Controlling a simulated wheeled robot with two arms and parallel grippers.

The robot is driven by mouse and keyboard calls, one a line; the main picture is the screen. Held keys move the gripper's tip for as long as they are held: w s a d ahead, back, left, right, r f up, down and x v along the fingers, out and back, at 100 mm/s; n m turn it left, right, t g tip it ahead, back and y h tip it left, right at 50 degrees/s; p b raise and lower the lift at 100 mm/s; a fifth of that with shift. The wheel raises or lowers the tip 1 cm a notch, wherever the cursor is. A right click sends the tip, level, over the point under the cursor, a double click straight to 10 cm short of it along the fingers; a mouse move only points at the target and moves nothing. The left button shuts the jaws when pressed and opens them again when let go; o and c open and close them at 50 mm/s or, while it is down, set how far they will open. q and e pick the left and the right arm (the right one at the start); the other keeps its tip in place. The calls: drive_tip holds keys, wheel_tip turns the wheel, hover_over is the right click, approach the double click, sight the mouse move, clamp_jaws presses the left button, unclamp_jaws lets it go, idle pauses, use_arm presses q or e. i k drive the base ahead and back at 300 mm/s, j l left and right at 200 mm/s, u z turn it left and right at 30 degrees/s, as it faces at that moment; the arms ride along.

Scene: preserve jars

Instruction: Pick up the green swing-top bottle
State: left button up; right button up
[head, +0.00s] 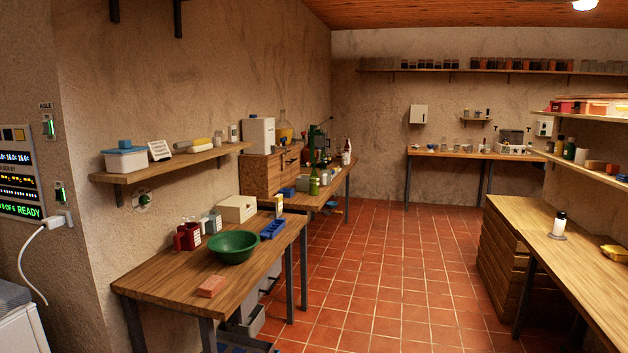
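A dark green bottle (570,149) stands on the lower right wall shelf. Both are too small for me to make out a swing-top closure, so I cannot tell which is the swing-top bottle. Neither of my grippers is in view.
The near left bench (160,284) holds a green bowl (233,246), a pink block (211,286) and a blue tray (272,229). The tiled floor (400,265) between is clear.

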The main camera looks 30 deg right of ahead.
sight(314, 179)
drive_tip(key=i+l+z, duration=0.85)
drive_tip(key=i+z, duration=0.5)
drive_tip(key=i, duration=1.45)
